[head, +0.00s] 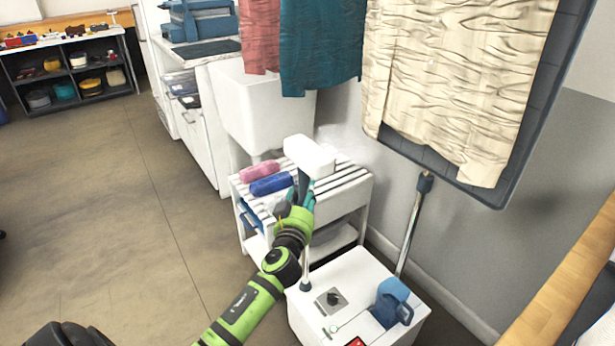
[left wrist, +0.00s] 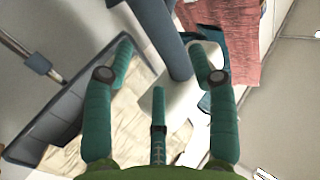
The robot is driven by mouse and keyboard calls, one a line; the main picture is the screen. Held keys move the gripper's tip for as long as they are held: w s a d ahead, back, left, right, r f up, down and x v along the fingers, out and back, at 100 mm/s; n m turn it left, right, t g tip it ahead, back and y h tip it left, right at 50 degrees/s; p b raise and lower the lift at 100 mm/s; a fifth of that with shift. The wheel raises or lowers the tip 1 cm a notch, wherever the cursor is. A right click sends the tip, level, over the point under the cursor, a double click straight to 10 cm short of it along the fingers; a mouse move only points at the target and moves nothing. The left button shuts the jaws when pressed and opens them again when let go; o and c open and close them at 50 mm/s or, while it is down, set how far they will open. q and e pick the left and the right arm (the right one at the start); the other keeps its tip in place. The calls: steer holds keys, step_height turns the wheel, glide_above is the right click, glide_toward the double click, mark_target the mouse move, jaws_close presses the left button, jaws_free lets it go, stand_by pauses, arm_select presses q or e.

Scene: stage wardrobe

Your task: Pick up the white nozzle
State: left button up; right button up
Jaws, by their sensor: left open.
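The white nozzle (head: 309,155) is a blocky white head on a blue-grey handle (head: 303,185), above the slatted bench in the head view. Faint steam hangs to its right. In the left wrist view the nozzle (left wrist: 182,100) shows beyond my fingers, partly hidden by the handle (left wrist: 167,38) and by a finger. My left gripper (head: 298,200) is open at the handle, just below the nozzle. In the left wrist view its teal fingers (left wrist: 163,48) stand apart on either side of the handle. I cannot tell whether they touch it. My right gripper is not in view.
The white steamer base (head: 340,312) with a blue tank and upright poles stands close by my left arm. The slatted bench (head: 347,177) holds pink and blue rolls (head: 271,184). Cloths hang above, and a cream cloth (head: 455,75) hangs on a dark board. Open floor lies left.

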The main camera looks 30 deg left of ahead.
mark_target(306, 184)
arm_select(q)
steer(key=shift+x, duration=3.15)
steer(key=shift+s+a+r, duration=0.1)
steer(key=shift+r, duration=0.05)
jaws_close()
steer(key=shift+r, duration=0.1)
